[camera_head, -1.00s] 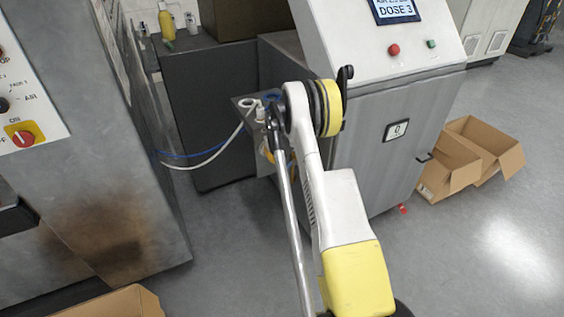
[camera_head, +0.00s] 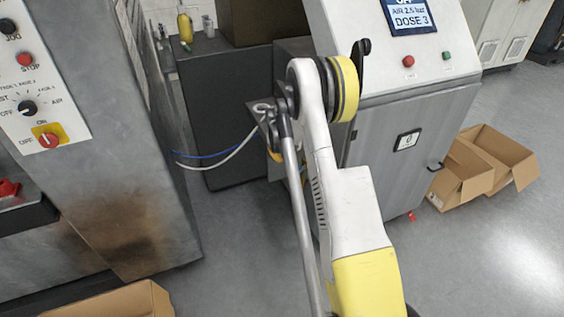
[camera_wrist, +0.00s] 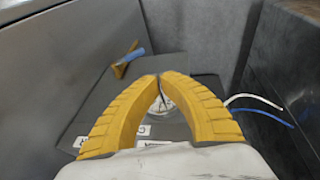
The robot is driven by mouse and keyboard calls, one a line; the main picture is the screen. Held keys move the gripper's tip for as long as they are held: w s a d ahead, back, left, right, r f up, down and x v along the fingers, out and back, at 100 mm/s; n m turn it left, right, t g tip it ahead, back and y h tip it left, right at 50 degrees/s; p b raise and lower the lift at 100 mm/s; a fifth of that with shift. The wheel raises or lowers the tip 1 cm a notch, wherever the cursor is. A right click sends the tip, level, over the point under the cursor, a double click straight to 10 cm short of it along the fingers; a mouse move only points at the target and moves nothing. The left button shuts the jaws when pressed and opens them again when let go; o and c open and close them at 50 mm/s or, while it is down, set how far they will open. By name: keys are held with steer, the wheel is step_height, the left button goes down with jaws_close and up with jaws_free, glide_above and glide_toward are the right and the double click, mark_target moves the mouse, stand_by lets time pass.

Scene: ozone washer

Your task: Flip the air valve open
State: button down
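In the wrist view, a small valve with a blue handle (camera_wrist: 136,54) and a brass-coloured body (camera_wrist: 120,70) sits on a grey panel (camera_wrist: 172,67), beyond and left of my fingertips. I take it for the air valve. My gripper (camera_wrist: 160,77) has its two yellow fingers brought together, tips almost touching, with nothing seen between them. The tips are apart from the blue handle. A round pale gauge or fitting (camera_wrist: 168,103) is partly hidden behind the fingers. In the head view my arm hides most of the gripper and the valve.
In the head view, white and blue hoses (camera_head: 226,160) run left from the fitting area. A grey cabinet with a screen (camera_head: 408,17) stands right, a machine with a control panel (camera_head: 38,95) left. Open cardboard boxes (camera_head: 485,165) lie right; another box (camera_head: 115,302) is bottom left.

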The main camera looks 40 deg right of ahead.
steer(key=shift+s+d+r+h, duration=0.3)
steer(key=shift+s+d+r, duration=0.1)
steer(key=shift+d, duration=0.25)
steer(key=shift+w+f, duration=0.1)
steer(key=shift+f, duration=0.05)
steer(key=b, duration=0.4)
glide_above(293, 175)
steer(key=a, duration=0.3)
steer(key=f, duration=0.8)
steer(key=shift+w+d+f, duration=0.15)
steer(key=shift+w+f, duration=0.1)
steer(key=shift+f, duration=0.05)
steer(key=d+f+b, duration=0.2)
steer(key=f, duration=0.1)
steer(key=shift+s, duration=0.15)
steer(key=shift+d+f, duration=0.3)
